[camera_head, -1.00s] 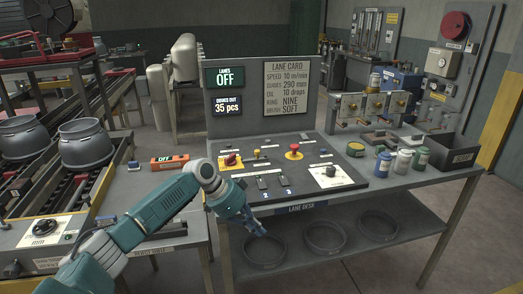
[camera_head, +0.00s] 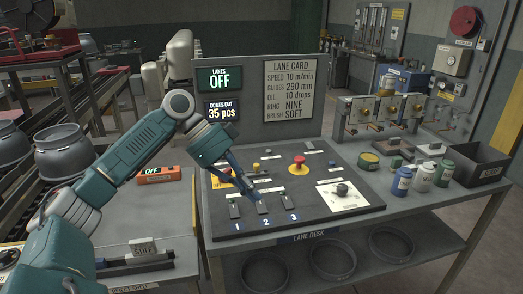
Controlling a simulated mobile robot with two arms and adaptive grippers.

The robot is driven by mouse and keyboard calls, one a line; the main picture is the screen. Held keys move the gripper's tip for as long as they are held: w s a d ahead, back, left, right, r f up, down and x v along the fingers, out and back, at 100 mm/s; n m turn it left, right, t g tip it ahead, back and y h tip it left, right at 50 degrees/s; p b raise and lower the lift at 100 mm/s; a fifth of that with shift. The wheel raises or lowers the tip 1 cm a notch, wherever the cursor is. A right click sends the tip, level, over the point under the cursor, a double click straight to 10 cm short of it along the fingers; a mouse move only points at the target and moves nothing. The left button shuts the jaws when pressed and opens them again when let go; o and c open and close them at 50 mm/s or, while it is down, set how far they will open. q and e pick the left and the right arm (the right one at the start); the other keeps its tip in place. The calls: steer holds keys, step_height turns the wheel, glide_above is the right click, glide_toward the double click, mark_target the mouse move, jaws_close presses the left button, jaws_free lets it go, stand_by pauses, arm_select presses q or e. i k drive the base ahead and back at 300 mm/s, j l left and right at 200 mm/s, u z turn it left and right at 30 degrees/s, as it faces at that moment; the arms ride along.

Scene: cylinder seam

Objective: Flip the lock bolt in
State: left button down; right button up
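I cannot make out with certainty which part is the lock bolt; the small labels are unreadable. My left gripper (camera_head: 252,194) points down over the dark control panel (camera_head: 275,175) on the lane desk, close to the small levers. The levers stand in a row, marked 1 (camera_head: 234,210), 2 (camera_head: 263,207) and 3 (camera_head: 288,202). The fingertips are just above or at lever 2; I cannot tell whether they touch it or how far apart they are. A red handle on a yellow plate (camera_head: 219,181) is partly hidden behind the gripper. My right gripper is out of view.
A red mushroom button (camera_head: 299,161) and a white dial plate (camera_head: 345,196) are on the panel. Bottles (camera_head: 402,181) and a black bin (camera_head: 476,168) stand at the right. The LANES OFF sign (camera_head: 219,79) is behind. A dark rail fixture (camera_head: 140,262) is at lower left.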

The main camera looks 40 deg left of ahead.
mark_target(257, 167)
steer(key=i+j, duration=0.75)
steer(key=j, duration=0.1)
